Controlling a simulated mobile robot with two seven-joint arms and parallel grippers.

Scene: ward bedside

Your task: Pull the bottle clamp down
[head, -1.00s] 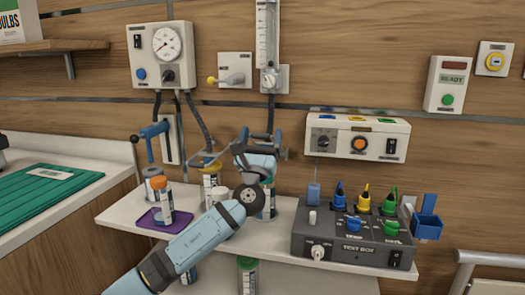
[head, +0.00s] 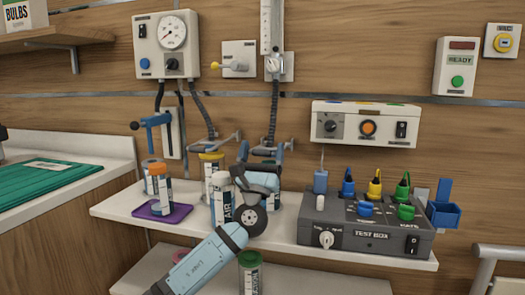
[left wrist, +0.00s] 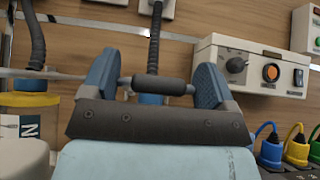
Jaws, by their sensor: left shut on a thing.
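Two metal bottle clamps hang below the wall units on dark hoses. The left clamp (head: 222,141) is just above a yellow-capped bottle (head: 211,157). The right clamp (head: 283,150) is behind my left gripper (head: 264,166). In the left wrist view, the blue fingers (left wrist: 160,84) are shut on a dark round handle bar (left wrist: 160,86), with a hose (left wrist: 153,48) rising behind it. My gripper hides most of the right clamp's lower part and the bottle under it. My right gripper is not in view.
A bottle marked AIR (head: 224,204) stands close left of my wrist. An orange-capped bottle (head: 161,187) stands on a purple tray (head: 175,215). A grey test box (head: 365,240) with coloured plugs is on the right. A green-capped bottle (head: 250,270) stands on the lower shelf.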

